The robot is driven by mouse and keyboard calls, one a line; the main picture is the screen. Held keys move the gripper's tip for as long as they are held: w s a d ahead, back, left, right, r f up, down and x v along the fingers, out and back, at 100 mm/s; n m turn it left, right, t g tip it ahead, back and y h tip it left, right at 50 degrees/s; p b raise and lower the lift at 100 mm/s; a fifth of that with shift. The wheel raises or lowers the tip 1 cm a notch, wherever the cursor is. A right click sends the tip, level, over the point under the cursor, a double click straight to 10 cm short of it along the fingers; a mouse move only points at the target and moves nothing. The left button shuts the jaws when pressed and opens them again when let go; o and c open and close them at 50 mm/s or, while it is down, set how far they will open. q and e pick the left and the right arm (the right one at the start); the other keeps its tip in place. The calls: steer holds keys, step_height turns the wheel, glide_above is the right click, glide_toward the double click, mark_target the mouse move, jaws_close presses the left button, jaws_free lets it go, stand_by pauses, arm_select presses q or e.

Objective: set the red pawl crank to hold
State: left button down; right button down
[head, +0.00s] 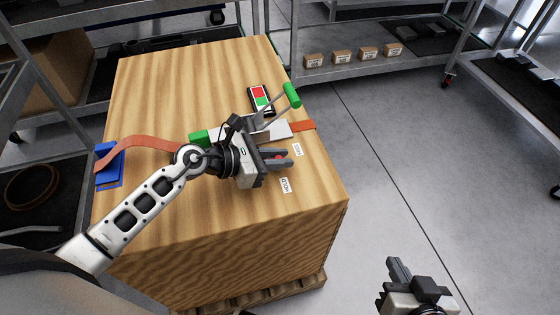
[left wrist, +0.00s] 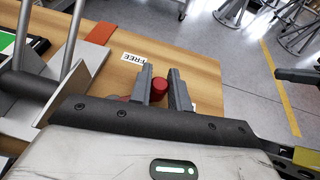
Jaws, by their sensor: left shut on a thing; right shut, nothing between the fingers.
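The red pawl crank shows as a red round knob (left wrist: 160,86) between the two fingers of my left gripper (left wrist: 160,82) in the left wrist view. In the head view my left gripper (head: 290,157) is shut on it, low over the crate top. Only a little red shows there; the rest of the crank is hidden. The FREE label (head: 298,149) lies just beyond the fingertips and the HOLD label (head: 286,185) lies nearer the crate's front. The FREE label also shows in the left wrist view (left wrist: 138,59). My right gripper (head: 394,264) is shut and empty, off the crate's right side.
The ratchet body (head: 277,130) with a green-ended lever (head: 292,95) stands beside my left gripper. An orange strap (head: 150,143) crosses the wooden crate (head: 170,85). A red-and-green panel (head: 260,97) lies behind. Shelves stand around; the floor right of the crate is clear.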

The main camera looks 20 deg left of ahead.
arm_select(q)
steer(key=c, duration=1.3)
jaws_free()
steer(key=shift+s+a, duration=0.1)
steer(key=shift+s+a+r, duration=0.1)
steer(key=shift+s+a, duration=0.05)
steer(key=shift+a, duration=0.1)
steer(key=v, duration=1.3)
steer(key=shift+s+a+r+b, duration=0.15)
steer(key=shift+a+b, duration=0.1)
steer(key=shift+b, duration=0.1)
steer(key=shift+v, duration=0.8)
